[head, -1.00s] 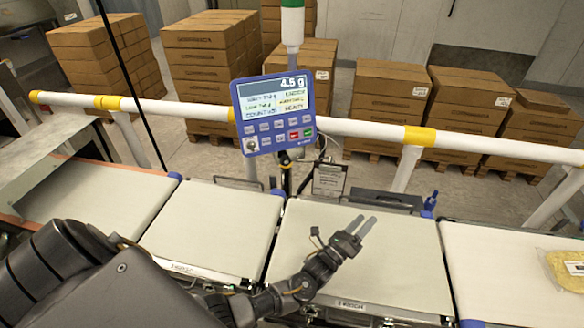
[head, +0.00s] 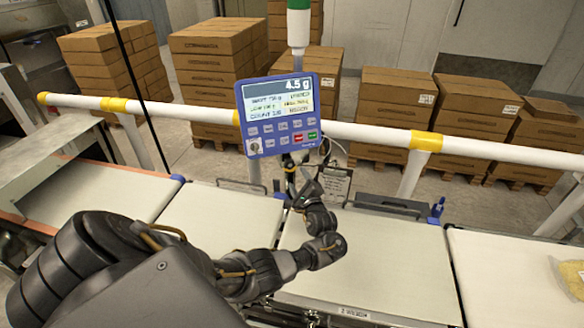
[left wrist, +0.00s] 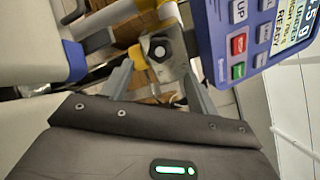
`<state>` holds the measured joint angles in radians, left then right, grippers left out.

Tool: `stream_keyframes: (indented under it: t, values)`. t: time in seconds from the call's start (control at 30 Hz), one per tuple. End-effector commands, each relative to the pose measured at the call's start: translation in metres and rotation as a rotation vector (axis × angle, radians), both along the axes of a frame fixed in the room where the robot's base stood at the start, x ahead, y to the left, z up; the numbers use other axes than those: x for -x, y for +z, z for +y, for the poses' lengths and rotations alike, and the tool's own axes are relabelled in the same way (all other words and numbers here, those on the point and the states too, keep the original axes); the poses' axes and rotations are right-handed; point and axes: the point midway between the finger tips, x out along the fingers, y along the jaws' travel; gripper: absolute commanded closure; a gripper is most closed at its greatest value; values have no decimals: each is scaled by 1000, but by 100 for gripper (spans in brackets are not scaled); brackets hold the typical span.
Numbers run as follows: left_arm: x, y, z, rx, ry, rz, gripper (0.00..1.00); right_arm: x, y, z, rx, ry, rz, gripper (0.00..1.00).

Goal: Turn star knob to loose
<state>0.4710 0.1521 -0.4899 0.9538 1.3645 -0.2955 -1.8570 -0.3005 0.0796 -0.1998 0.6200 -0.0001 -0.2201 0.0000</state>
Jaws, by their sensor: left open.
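A dark knob (left wrist: 160,48) on a pale clamp or bracket below the control panel shows in the left wrist view; I take it for the star knob, but its lobes are not clear. My left gripper (left wrist: 158,66) is open, with one finger to each side of the knob in that view and nothing seen held. Whether the fingers touch it I cannot tell. In the head view the left gripper (head: 307,187) points up and away at the post under the panel. It hides the knob there. My right gripper is out of view.
The blue control panel (head: 280,112), reading 4.5 g, stands just above the gripper. A white rail (head: 370,132) with yellow bands runs behind. The weighing belt (head: 375,270) is bare; a yellow pack (head: 572,276) lies on the right belt. Stacked cartons (head: 390,105) stand behind.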

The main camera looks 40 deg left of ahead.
Motion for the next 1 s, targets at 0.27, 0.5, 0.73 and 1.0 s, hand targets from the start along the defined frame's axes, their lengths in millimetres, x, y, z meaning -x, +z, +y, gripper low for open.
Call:
stream_keyframes:
  t: [0.27, 0.5, 0.73, 1.0]
  values:
    - [-26, 0, 47, -3, 1, 1, 41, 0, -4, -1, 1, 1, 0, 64]
    - [-39, 0, 70, -1, -1, 0, 41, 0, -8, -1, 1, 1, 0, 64]
    - [-42, 0, 75, 1, -2, 0, 41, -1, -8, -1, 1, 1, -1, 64]
    - [-41, 0, 74, 0, -2, 0, 58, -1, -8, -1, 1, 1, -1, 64]
